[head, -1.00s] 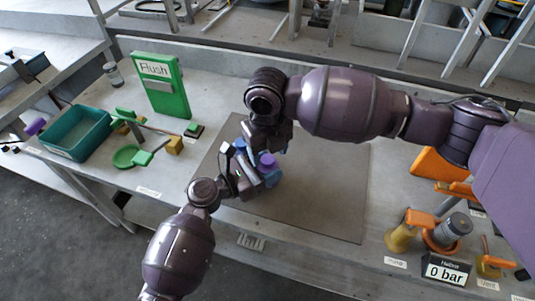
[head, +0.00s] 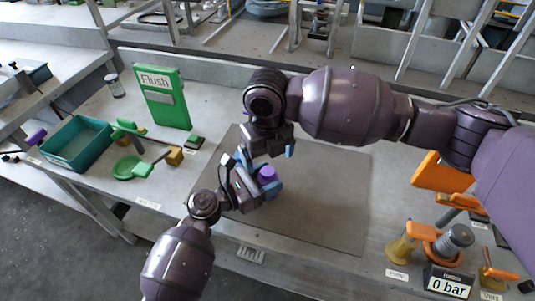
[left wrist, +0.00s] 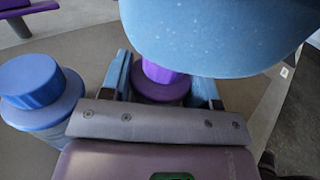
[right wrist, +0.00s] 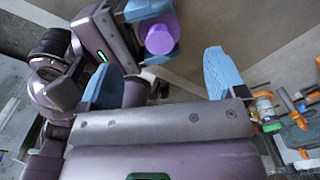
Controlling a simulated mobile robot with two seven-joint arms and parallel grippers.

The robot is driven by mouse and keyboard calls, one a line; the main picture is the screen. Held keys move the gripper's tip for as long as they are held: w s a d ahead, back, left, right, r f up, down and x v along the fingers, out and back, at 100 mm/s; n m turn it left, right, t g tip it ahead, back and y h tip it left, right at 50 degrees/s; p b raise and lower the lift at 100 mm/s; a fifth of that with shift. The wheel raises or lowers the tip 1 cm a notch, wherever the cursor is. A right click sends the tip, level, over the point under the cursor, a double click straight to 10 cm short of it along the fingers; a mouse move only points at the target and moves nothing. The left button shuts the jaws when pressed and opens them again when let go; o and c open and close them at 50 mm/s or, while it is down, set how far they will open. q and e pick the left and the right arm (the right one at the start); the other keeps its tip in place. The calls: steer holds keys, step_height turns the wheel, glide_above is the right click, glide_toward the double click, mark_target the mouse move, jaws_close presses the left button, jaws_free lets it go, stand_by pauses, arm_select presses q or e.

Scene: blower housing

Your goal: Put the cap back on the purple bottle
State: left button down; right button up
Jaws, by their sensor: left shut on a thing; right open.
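The purple bottle (head: 267,173) is held by my left gripper (head: 262,183) over the grey mat. In the left wrist view the bottle (left wrist: 158,93) is between the blue fingers, with a lighter purple cap-like top (left wrist: 160,73); whether it is seated is unclear. The right wrist view shows this round purple top (right wrist: 160,38) from above. My right gripper (head: 272,150) is open just above and beyond the bottle, with nothing seen between its fingers. One of its blue fingers (left wrist: 215,35) hides part of the top in the left wrist view.
A blue bottle with a blue cap (left wrist: 35,85) stands close beside my left gripper. The grey mat (head: 335,190) is clear to the right. A green Flush box (head: 165,98), teal tray (head: 75,145) and green tools lie left. Gauges and orange fittings (head: 448,245) stand right.

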step_height(320, 180, up, 12)
stand_by(0.5)
steer(key=shift+f, duration=0.1)
arm_select(q)
steer(key=shift+c, duration=1.4)
jaws_free()
steer(key=shift+a, duration=0.1)
steer(key=v, duration=1)
steer(key=shift+s+a, duration=0.2)
steer(key=shift+s, duration=0.05)
